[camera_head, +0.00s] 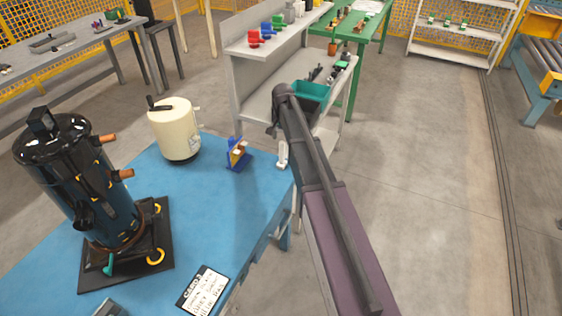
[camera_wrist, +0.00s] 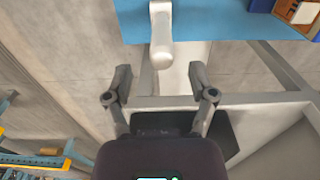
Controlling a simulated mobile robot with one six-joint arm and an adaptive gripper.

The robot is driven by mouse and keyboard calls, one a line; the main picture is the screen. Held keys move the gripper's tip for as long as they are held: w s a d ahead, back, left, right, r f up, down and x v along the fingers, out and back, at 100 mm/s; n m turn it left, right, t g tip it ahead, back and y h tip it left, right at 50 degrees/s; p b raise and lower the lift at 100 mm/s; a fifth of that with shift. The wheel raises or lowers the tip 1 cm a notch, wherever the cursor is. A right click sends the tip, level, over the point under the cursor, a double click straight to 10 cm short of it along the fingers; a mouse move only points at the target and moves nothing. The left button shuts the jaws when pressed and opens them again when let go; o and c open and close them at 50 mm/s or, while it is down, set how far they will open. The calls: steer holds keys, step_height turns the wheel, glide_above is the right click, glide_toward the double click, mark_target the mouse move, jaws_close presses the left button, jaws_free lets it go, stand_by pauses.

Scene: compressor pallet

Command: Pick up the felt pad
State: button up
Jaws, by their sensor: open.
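I cannot pick out a felt pad for certain. A small blue stand (camera_head: 238,160) holding a tan and white piece is on the blue table (camera_head: 190,210) near its far edge; its corner shows at the top right of the wrist view (camera_wrist: 302,10). A white rounded object (camera_head: 282,154) lies at the table's right edge; in the wrist view it juts past the edge (camera_wrist: 161,35). My gripper (camera_wrist: 160,82) is open and empty, its fingers spread just beyond this object, off the table. In the head view my arm hides most of my gripper.
A black compressor (camera_head: 85,180) stands on a dark pallet at left, with a cream tank (camera_head: 175,128) behind. A lettered card (camera_head: 203,290) lies at the front edge. A grey shelf unit (camera_head: 262,75) with a teal bin (camera_head: 312,92) stands close beyond. Floor at right is clear.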

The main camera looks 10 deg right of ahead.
mark_target(282, 155)
steer(key=shift+a+f+b, duration=0.15)
steer(key=shift+f+b, duration=2.1)
steer(key=shift+f, duration=0.2)
jaws_close()
